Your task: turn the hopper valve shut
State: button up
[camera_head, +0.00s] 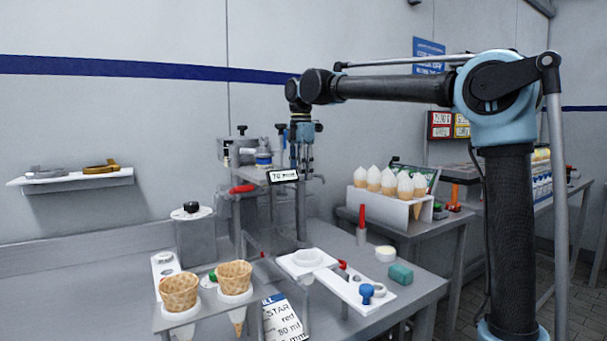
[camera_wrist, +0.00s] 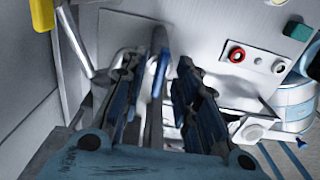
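The hopper stand (camera_head: 245,150) is a grey metal assembly at the back of the bench, with black knobs on top and a "70 mm" label (camera_head: 283,175) in front. A red handle (camera_head: 243,189) sticks out low on its left side. I cannot tell for certain which part is the valve. My gripper (camera_head: 303,160) points down at the stand's right side. In the wrist view my gripper (camera_wrist: 158,75) has its fingers apart, with a narrow blue upright part (camera_wrist: 160,68) showing between them. I cannot tell whether they touch it.
Two waffle cones (camera_head: 180,291) (camera_head: 234,277) stand in a holder at the front left. A white plate with a blue knob (camera_head: 367,293) and a green block (camera_head: 400,274) lie to the right. A rack of filled cones (camera_head: 385,200) stands behind. A wall shelf (camera_head: 70,178) is at left.

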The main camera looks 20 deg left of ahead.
grip_shut()
jog(key=shift+d, duration=0.15)
